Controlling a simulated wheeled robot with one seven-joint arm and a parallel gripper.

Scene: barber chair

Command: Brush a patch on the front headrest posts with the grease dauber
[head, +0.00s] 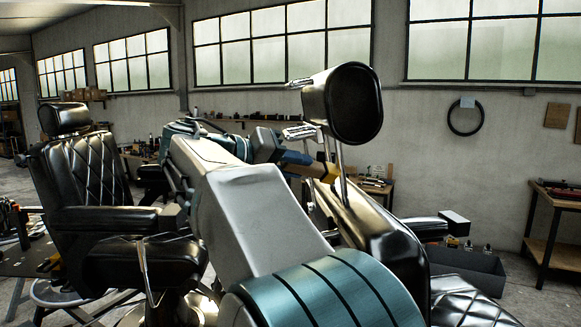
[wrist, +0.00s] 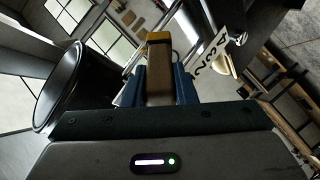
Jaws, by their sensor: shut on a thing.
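The black headrest (head: 343,103) of the near barber chair stands on slim chrome posts (head: 341,172) above the chair's black backrest (head: 375,220). My gripper (head: 304,163) is beside the posts, on their left in the head view, below the headrest. Its blue fingers are shut on the grease dauber (head: 328,173), a brown handle with a yellow part. In the wrist view the dauber (wrist: 159,72) sits between the fingers (wrist: 160,88), and the dark headrest (wrist: 58,92) fills the left side. The dauber's tip is hidden; I cannot tell whether it touches a post.
A second black barber chair (head: 85,190) stands at the left. A wooden workbench (head: 555,205) is at the right wall, and a dark open bin (head: 470,268) is behind the near chair. A pale card with black digits (wrist: 208,58) shows in the wrist view.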

